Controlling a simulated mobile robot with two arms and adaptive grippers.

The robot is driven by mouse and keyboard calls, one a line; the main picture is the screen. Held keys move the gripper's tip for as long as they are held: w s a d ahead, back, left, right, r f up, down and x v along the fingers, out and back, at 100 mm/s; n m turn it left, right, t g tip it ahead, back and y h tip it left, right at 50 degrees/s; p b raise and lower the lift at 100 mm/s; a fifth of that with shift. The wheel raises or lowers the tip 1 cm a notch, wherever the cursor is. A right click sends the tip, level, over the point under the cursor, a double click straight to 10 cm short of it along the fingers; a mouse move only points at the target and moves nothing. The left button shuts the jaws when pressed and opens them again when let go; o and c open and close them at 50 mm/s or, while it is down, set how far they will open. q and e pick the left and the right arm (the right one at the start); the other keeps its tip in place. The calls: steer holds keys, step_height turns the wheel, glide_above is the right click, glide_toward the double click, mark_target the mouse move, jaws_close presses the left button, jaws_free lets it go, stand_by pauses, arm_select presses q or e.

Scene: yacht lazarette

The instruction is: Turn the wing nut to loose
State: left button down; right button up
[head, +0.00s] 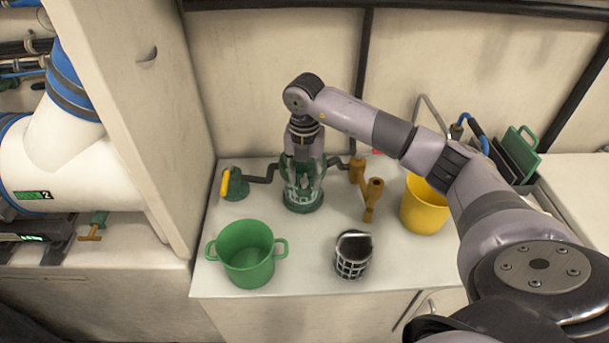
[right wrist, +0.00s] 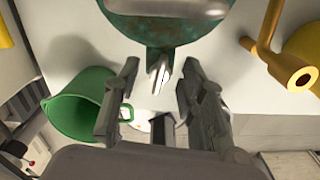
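The sea strainer (head: 303,199) stands upright on the white counter, with a clear body and a green base. Its top is mostly hidden by my right gripper (head: 304,160) in the head view. In the right wrist view a worn green round part (right wrist: 165,32) is at the top. A small pale metal tab, which looks like the wing nut (right wrist: 163,74), sticks out below it. My right gripper (right wrist: 160,80) is open, one finger on each side of the tab, with gaps visible. I cannot tell whether any finger touches it. My left gripper is not in view.
A green pot (head: 247,265) and a black-and-white basket (head: 353,254) stand on the counter in front. A yellow bucket (head: 424,207) and a bronze-coloured pipe fitting (head: 369,197) stand to the right. A yellow-handled valve (head: 234,184) is at the left. A tall white panel (head: 135,90) bounds the left.

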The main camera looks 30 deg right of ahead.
mark_target(305, 178)
steer(key=shift+r, duration=0.1)
step_height(305, 178, up, 12)
stand_by(0.5)
stand_by(0.4)
